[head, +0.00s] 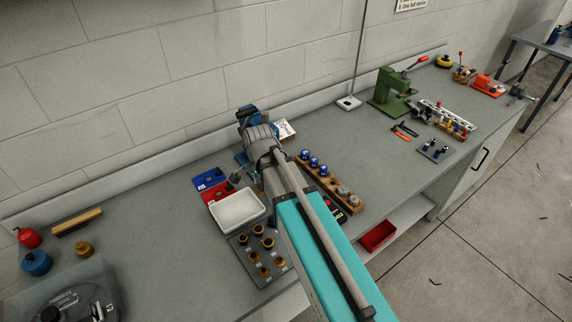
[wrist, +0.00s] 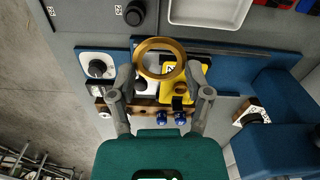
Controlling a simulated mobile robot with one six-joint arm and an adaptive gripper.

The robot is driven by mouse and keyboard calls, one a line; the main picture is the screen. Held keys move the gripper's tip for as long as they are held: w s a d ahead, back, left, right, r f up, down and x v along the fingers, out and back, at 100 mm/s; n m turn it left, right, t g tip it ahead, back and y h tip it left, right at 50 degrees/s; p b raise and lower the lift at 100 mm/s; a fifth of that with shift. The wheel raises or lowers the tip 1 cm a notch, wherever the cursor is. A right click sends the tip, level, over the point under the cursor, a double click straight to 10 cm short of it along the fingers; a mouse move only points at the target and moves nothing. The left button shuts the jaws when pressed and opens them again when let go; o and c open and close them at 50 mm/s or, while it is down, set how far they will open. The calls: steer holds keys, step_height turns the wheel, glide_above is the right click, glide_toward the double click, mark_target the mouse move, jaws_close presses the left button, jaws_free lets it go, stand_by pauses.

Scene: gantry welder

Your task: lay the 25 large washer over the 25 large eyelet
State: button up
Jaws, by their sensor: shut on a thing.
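In the wrist view, my gripper (wrist: 160,74) is shut on a wide brass ring, the large washer (wrist: 138,58), held flat between the fingertips with its hole facing the camera. Below the ring are a yellow block (wrist: 196,84) and a pale round part beside it, both on or near a blue base (wrist: 228,58). I cannot make out the large eyelet; the ring and fingers cover part of this area.
A white tray (head: 215,219) stands near blue (head: 206,180) and red bins. A dark plate (head: 243,254) holds several brass-topped pieces. A wooden rack (head: 327,186) with blue-capped pieces lies right of my arm. A blue press (head: 246,113) stands behind.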

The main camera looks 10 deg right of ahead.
steer(key=shift+m, duration=0.8)
steer(key=w+d+f+b, duration=0.1)
steer(key=w+d, duration=0.2)
steer(key=w+d+f+b, duration=0.1)
steer(key=w+d, duration=0.2)
steer(key=w+d+f+b, duration=0.1)
steer(key=w+d, duration=0.2)
steer(key=d, duration=0.1)
steer(key=shift+w, duration=0.4)
steer(key=shift+w+d, duration=0.15)
steer(key=shift+d, duration=0.2)
steer(key=shift+f, duration=0.25)
steer(key=shift+f+b, duration=2.5)
steer(key=shift+b, duration=0.2)
steer(key=shift+f+b, duration=0.8)
steer(key=o, duration=0.7)
steer(key=shift+r, duration=0.1)
